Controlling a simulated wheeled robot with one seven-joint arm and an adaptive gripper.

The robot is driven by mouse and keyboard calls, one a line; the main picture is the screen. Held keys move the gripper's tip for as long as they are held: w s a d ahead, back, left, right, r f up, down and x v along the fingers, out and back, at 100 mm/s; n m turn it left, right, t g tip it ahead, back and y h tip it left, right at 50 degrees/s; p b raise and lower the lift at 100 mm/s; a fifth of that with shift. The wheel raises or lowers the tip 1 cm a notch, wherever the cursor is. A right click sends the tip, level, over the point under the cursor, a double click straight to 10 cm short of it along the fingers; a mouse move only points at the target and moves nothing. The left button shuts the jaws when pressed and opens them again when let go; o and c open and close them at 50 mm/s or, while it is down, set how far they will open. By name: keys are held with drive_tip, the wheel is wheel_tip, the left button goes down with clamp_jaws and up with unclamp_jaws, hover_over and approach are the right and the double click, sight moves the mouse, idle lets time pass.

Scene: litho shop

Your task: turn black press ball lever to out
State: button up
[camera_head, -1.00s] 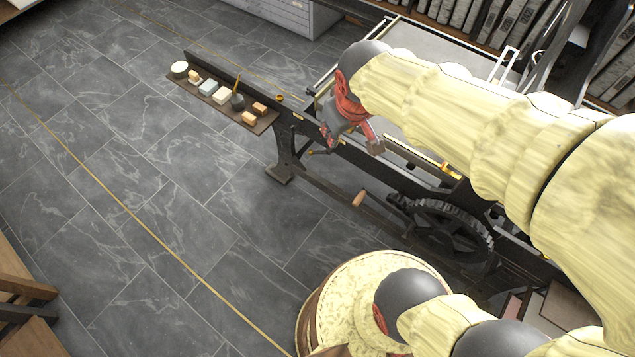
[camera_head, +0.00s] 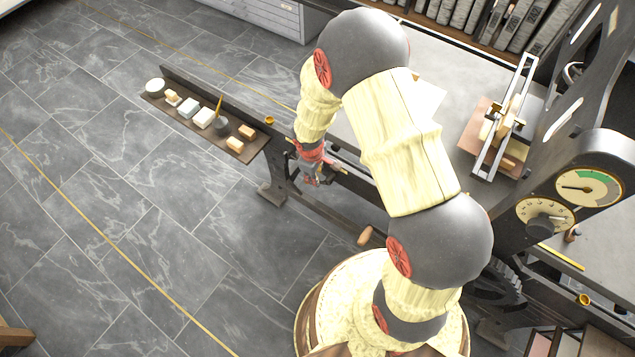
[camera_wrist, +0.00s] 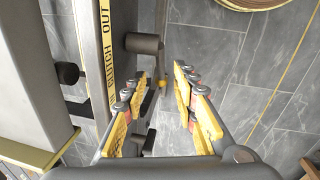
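In the wrist view, a black ball knob (camera_wrist: 68,73) on a short stem shows at the left, on the far side of a yellow strip (camera_wrist: 106,50) lettered "CLUTCH OUT". I take it for the ball lever, but its full arm is not clear. My gripper (camera_wrist: 163,75) is open and empty, with its fingers to the right of the strip and apart from the knob. A dark cylinder (camera_wrist: 143,43) sticks out just beyond the left finger. In the head view my gripper (camera_head: 313,172) is low beside the press frame, partly hidden by my arm; the knob is not discernible there.
A narrow shelf (camera_head: 175,112) with small blocks and jars extends from the press at left. The press carries a dial gauge (camera_head: 588,187) and a wooden handle (camera_head: 365,236). Tiled floor (camera_head: 140,215) is clear at left.

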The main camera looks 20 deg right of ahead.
drive_tip(key=f+b, duration=0.1)
drive_tip(key=f, duration=0.1)
drive_tip(key=f+b, duration=0.1)
drive_tip(key=f, duration=0.1)
drive_tip(key=f+b, duration=0.1)
drive_tip(key=f, duration=0.2)
drive_tip(key=shift+w+d, duration=0.3)
drive_tip(key=shift+d, duration=0.1)
drive_tip(key=shift+r, duration=0.1)
drive_tip(key=shift+c, duration=1)
clamp_jaws()
